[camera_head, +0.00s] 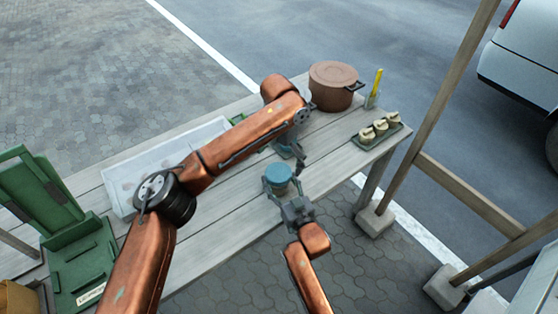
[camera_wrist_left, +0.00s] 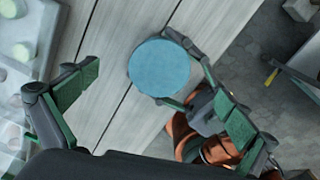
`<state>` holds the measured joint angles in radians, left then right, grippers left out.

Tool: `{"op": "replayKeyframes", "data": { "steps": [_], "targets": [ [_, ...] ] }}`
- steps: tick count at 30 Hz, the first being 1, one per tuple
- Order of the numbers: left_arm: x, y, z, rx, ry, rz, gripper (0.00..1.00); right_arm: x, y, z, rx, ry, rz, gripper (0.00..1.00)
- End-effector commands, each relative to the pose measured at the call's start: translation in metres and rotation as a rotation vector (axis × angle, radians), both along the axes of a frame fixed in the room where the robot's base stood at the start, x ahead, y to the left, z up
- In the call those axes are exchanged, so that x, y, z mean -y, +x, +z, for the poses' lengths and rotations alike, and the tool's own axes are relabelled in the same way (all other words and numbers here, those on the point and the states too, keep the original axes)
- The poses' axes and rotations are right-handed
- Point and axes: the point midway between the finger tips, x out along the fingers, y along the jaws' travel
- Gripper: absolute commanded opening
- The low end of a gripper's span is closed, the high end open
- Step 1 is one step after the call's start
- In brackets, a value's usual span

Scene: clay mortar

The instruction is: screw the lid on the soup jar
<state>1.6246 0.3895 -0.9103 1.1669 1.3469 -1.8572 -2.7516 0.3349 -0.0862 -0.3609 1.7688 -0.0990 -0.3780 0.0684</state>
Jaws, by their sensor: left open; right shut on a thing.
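The soup jar (camera_head: 279,186) stands near the table's front edge, with the round blue lid (camera_head: 279,173) on its top. The lid shows as a flat blue disc in the left wrist view (camera_wrist_left: 159,67), where it hides most of the jar. I cannot tell how tightly the lid sits. My right gripper (camera_head: 282,188) is shut around the jar from the front, a finger on each side. My left gripper (camera_head: 291,152) is open and empty, just behind and above the lid. Its two green-padded fingers (camera_wrist_left: 151,100) are spread wide in the left wrist view, with the lid beyond them.
A brown lidded pot (camera_head: 334,86), a glass with a yellow stick (camera_head: 373,90) and a dark tray (camera_head: 368,144) of several pale pieces stand at the right. A white tray (camera_head: 122,199) and an open green case (camera_head: 82,262) are left. Wooden posts (camera_head: 440,90) rise at right.

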Motion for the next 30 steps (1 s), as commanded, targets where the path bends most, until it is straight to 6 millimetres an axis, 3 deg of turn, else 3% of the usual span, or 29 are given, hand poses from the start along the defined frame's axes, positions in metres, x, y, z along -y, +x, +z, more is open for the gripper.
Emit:
{"op": "replayKeyframes", "data": {
  "steps": [5,8,21,30],
  "targets": [
    [0.000,0.000,0.005,0.001,0.000,0.000,1.00,0.000,0.000,0.002,0.003,0.001,0.000,0.00],
    [0.001,0.001,0.018,0.004,-0.001,0.000,1.00,0.000,0.000,0.002,0.003,0.001,0.000,0.00],
    [0.001,0.001,0.102,0.001,-0.001,0.001,1.00,0.000,0.000,0.002,0.003,0.001,0.000,0.00],
    [0.000,0.000,0.120,-0.001,0.001,0.000,1.00,0.000,0.000,0.002,0.003,0.001,0.000,0.00]
  ]
}}
